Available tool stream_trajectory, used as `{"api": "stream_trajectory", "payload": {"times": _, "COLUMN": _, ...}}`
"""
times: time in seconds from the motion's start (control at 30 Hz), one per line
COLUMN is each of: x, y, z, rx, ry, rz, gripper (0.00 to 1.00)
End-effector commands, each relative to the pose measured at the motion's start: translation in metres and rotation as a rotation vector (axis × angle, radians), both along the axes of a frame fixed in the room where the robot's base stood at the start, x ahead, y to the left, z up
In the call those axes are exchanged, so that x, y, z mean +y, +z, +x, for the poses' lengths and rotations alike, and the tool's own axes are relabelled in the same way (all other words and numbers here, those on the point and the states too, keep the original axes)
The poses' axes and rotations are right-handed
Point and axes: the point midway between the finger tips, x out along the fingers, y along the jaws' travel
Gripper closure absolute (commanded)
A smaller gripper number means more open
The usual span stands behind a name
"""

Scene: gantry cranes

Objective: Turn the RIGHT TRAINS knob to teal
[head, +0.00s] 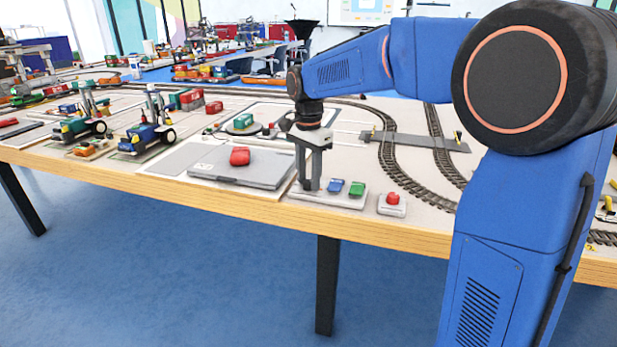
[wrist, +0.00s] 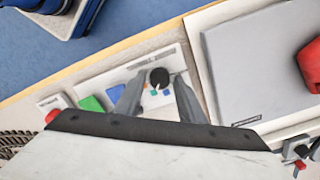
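A pale control panel (head: 327,196) lies near the table's front edge, with a blue button (head: 335,186) and a green button (head: 356,188). In the wrist view the panel (wrist: 158,58) carries a round black knob (wrist: 159,77) with small coloured marks, orange and blue-teal among them, beside it. The knob's pointer setting and any label are too small to read. My gripper (head: 311,184) points down over the panel's left end. In the wrist view my gripper (wrist: 159,76) has its fingers apart, one on each side of the knob, with small gaps showing.
A grey flat case (head: 240,165) with a red object (head: 240,156) on it lies left of the panel. A small box with a red button (head: 392,204) stands to the right. Curved track (head: 400,175) runs behind. Toy tractors stand farther left.

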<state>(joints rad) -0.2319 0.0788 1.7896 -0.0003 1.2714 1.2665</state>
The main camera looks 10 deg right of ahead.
Motion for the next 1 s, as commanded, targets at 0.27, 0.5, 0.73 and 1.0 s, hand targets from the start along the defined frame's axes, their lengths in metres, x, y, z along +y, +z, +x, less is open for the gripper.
{"api": "stream_trajectory", "payload": {"times": 0.27, "x": 0.000, "y": 0.000, "z": 0.000, "rx": 0.001, "ry": 0.000, "rz": 0.000, "gripper": 0.56}}
{"api": "stream_trajectory", "payload": {"times": 0.5, "x": 0.000, "y": 0.014, "z": 0.000, "rx": -0.001, "ry": 0.000, "rz": 0.001, "gripper": 0.56}}
{"api": "stream_trajectory", "payload": {"times": 0.73, "x": 0.000, "y": 0.057, "z": 0.001, "rx": -0.002, "ry": 0.000, "rz": 0.001, "gripper": 0.56}}
{"api": "stream_trajectory", "payload": {"times": 1.0, "x": 0.000, "y": 0.111, "z": 0.000, "rx": -0.001, "ry": 0.000, "rz": 0.001, "gripper": 0.56}}
